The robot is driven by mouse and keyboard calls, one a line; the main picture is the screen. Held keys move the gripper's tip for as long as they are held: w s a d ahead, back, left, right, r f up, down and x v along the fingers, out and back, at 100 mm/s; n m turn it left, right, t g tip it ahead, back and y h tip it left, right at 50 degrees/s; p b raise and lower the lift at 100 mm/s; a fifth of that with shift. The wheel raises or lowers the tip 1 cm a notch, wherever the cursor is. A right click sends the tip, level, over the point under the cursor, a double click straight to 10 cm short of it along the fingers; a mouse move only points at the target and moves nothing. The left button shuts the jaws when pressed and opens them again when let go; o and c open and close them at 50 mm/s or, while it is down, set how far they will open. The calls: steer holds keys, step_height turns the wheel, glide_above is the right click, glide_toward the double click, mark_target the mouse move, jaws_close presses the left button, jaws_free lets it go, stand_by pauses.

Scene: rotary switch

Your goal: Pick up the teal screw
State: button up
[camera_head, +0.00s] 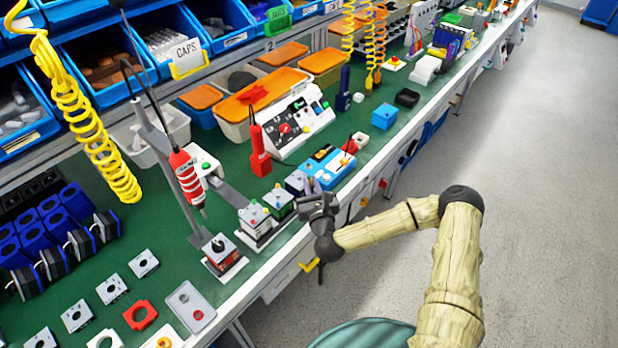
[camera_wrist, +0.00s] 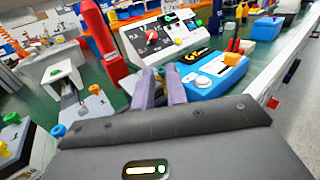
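I cannot tell which is the task's screw. My gripper (camera_head: 312,187) is just right of these blocks, over the bench edge.
A blue device (camera_head: 328,167) lies just ahead of my fingers. A white control panel (camera_head: 296,122) with a red dial and a red upright tool (camera_head: 260,150) stand behind. A hanging red screwdriver (camera_head: 188,178) is to the left. The floor (camera_head: 540,190) on the right is clear.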

mark_target(309, 177)
steer(key=x, duration=0.3)
steer(key=shift+w+f, duration=0.1)
steer(key=shift+w, duration=0.2)
jaws_close()
step_height(309, 177, up, 10)
steer(key=shift+b, duration=0.4)
stand_by(0.3)
stand_by(0.5)
